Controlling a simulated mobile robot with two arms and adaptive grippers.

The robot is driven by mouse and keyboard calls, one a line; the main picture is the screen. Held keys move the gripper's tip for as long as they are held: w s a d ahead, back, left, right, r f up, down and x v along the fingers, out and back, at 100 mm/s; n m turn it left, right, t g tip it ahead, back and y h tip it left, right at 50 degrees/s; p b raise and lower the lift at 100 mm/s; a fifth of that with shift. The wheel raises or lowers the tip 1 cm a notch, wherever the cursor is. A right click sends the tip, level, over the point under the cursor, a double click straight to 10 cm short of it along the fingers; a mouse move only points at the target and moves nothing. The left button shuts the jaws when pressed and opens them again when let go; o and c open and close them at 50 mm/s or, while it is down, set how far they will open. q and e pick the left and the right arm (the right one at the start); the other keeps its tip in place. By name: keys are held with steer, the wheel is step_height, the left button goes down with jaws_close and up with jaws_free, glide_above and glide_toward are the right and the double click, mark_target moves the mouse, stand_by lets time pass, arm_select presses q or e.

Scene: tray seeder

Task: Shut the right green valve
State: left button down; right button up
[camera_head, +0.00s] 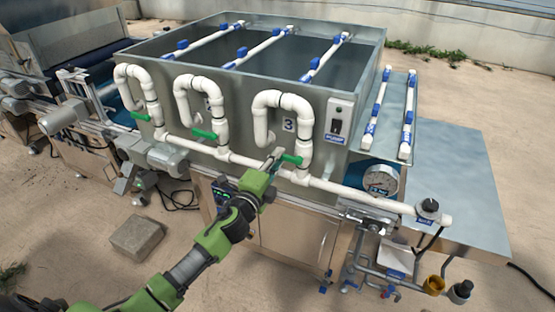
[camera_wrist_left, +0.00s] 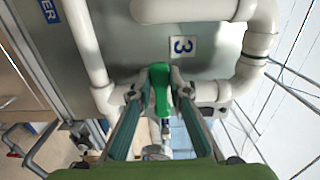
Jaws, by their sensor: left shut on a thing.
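The right green valve handle (camera_head: 292,159) sits on the white pipe under the loop beside the number 3 label. In the head view it points left from the pipe toward my gripper. My left gripper (camera_head: 275,157) reaches it from the front. In the left wrist view, the green handle (camera_wrist_left: 161,78) stands between the two fingertips of my left gripper (camera_wrist_left: 160,92), which is shut on it. The valve body behind the handle is partly hidden. My right gripper is not in view.
The middle green valve (camera_head: 203,133) and left green valve (camera_head: 141,116) sit on neighbouring pipe loops. A pressure gauge (camera_head: 379,180) and a switch box (camera_head: 339,120) are to the right. A grey block (camera_head: 137,236) lies on the ground.

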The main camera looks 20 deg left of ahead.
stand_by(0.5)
arm_select(q)
steer(key=c, duration=1.9)
jaws_free()
steer(key=shift+s, duration=0.1)
steer(key=s, duration=1.2)
steer(key=shift+a, duration=0.2)
steer(key=shift+w, duration=0.1)
